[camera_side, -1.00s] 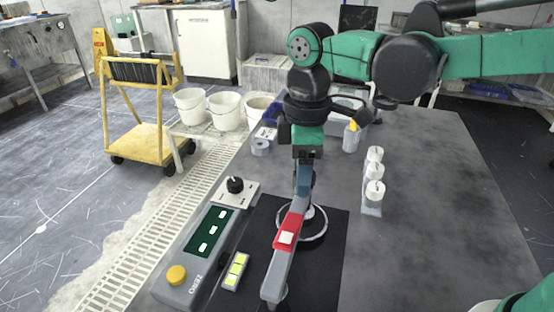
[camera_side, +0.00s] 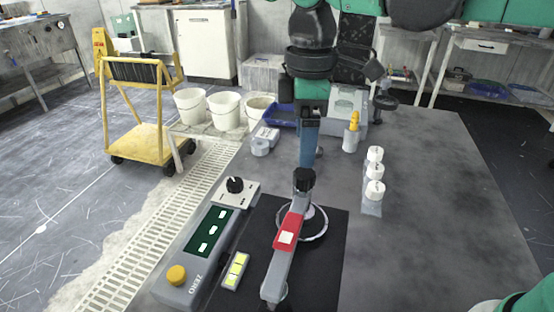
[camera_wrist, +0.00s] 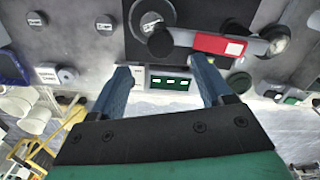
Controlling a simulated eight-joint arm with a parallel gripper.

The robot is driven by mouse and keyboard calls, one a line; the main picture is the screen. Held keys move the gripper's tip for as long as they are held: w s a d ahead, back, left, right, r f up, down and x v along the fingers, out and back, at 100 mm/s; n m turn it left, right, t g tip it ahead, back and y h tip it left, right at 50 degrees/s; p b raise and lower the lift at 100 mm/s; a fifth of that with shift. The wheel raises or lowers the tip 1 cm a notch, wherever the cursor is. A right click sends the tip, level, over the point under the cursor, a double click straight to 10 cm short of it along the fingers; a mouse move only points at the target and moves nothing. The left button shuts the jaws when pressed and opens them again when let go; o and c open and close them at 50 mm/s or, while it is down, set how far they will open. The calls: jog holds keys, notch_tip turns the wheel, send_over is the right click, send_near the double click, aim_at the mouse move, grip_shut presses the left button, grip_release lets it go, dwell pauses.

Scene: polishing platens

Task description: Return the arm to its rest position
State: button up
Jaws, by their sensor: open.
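My gripper (camera_side: 306,165) hangs pointing down above the polishing arm, its blue fingers over the black knob (camera_side: 304,180) at the arm's far end. In the wrist view the two fingers of my gripper (camera_wrist: 165,80) stand wide apart with nothing between them. The grey polishing arm with its red section (camera_side: 288,232) lies over a round platen ring (camera_side: 317,236) on a black mat. In the wrist view the red section (camera_wrist: 212,43) is beyond the fingertips.
A control panel (camera_side: 205,250) with a yellow button stands left of the mat, with a black dial (camera_side: 235,185) behind it. White-capped containers (camera_side: 375,189) stand at right. A yellow-topped bottle (camera_side: 351,135) and blue tray (camera_side: 279,116) are at the back. The table's right side is clear.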

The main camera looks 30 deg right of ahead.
jog(key=s+d+f+m+t, duration=0.2)
jog(key=d+f+m+t, duration=0.1)
jog(key=d+m, duration=0.3)
jog(key=s+d+f+m+t, duration=0.3)
jog(key=d+m+t, duration=0.1)
jog(key=d+m, duration=0.2)
jog(key=shift+s+d, duration=0.15)
jog(key=shift+d, duration=0.45)
